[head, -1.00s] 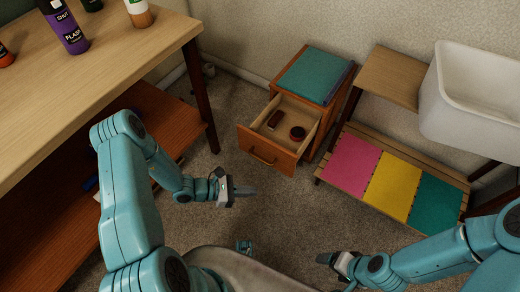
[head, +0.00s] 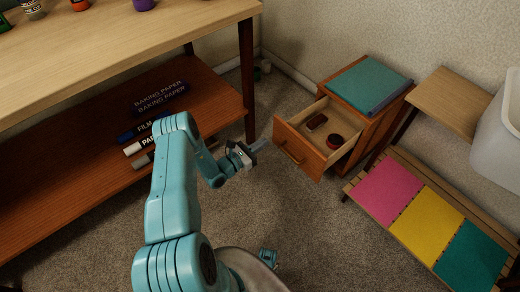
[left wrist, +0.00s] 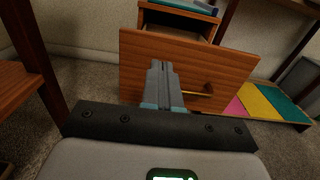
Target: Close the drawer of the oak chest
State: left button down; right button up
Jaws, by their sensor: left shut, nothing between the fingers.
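The oak chest (head: 375,112) stands against the back wall with a teal top. Its drawer (head: 302,150) is pulled well out and holds a brown block (head: 317,121) and a dark red round thing (head: 335,141). In the left wrist view the drawer front (left wrist: 205,65) faces me, with its brass handle (left wrist: 197,93) to the right of my fingers. My left gripper (head: 262,144) is shut and empty, just left of the drawer front. It also shows in the left wrist view (left wrist: 161,65), pointing at the front; I cannot tell whether it touches. My right gripper is out of view.
A wooden table (head: 120,35) with a lower shelf (head: 100,135) stands at the left, its leg (head: 247,80) near my left gripper. A slatted bench (head: 350,189) with coloured mats is right of the chest. Carpet (head: 330,240) is clear in front.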

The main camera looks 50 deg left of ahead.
aim_at(286, 128)
pick_arm(q)
jog(key=w, duration=0.3)
jog(key=w+b, duration=0.1)
jog(key=w, duration=0.2)
jog(key=w+b, duration=0.1)
jog(key=w, duration=0.2)
jog(key=shift+w+d, duration=0.1)
jog(key=shift+d, duration=0.3)
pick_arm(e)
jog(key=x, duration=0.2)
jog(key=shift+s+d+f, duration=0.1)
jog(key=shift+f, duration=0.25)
